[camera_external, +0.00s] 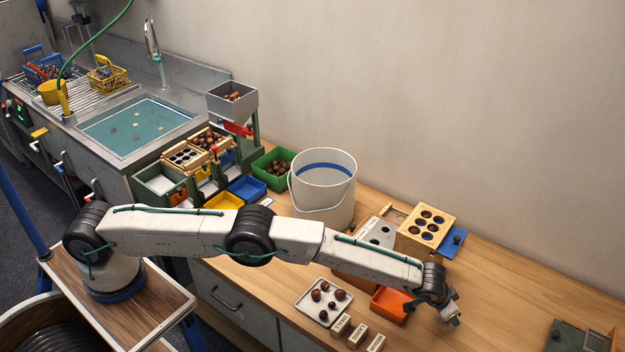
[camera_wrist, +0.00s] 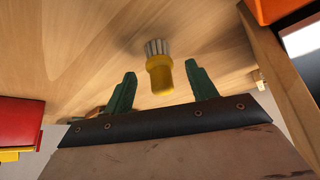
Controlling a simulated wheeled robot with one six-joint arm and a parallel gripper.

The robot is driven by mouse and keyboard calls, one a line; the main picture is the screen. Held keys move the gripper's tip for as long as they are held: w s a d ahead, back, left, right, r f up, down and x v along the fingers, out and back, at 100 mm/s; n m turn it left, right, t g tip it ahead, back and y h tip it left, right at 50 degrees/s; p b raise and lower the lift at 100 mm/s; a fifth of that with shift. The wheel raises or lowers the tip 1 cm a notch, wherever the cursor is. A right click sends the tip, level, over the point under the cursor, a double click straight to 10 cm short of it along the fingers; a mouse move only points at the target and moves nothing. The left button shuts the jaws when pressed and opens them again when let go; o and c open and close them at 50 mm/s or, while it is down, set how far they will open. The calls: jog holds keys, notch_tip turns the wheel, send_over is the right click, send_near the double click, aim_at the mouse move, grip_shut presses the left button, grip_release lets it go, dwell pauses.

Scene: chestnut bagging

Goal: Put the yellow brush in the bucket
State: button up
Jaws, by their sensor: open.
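The yellow brush (camera_wrist: 159,75) with pale bristles shows in the wrist view, ahead of and between the two green fingers of my gripper (camera_wrist: 161,85). The fingers are open and apart from it, with wooden surface behind. I cannot make out the brush in the external view. There, my gripper (camera_external: 452,314) is low over the right part of the wooden counter. The white bucket (camera_external: 322,203) with a blue band inside stands upright on the counter at the back, left of my gripper; it is not in the wrist view.
An orange tray (camera_external: 390,306) lies just left of my gripper, with a white tray of chestnuts (camera_external: 306,311) and small labelled blocks (camera_external: 358,334) beyond. A wooden box with holes (camera_external: 427,229) stands behind. The counter (camera_external: 520,300) to the right is mostly clear.

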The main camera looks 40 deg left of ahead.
jog(key=shift+x, duration=1.25)
jog(key=shift+r, duration=0.1)
jog(key=c, duration=1.1)
jog(key=shift+c, duration=0.2)
notch_tip(320, 180, up, 18)
jog(key=shift+w+a+r+m+g+h, duration=0.35)
jog(key=shift+w+a+r+m, duration=0.6)
jog(key=shift+w+r, duration=0.25)
jog(key=shift+w+a+r+m+g+h, duration=0.25)
jog(key=shift+w+a+r+m+g, duration=0.15)
jog(key=shift+w+a+r+m, duration=0.65)
jog(key=shift+w+a+r+m+g+h, duration=0.35)
jog(key=shift+w+a+r+m, duration=0.45)
jog(key=shift+w+r, duration=0.45)
jog(key=shift+w+a+r, duration=0.15)
jog(key=shift+w+r, duration=0.05)
jog(key=shift+w, duration=0.1)
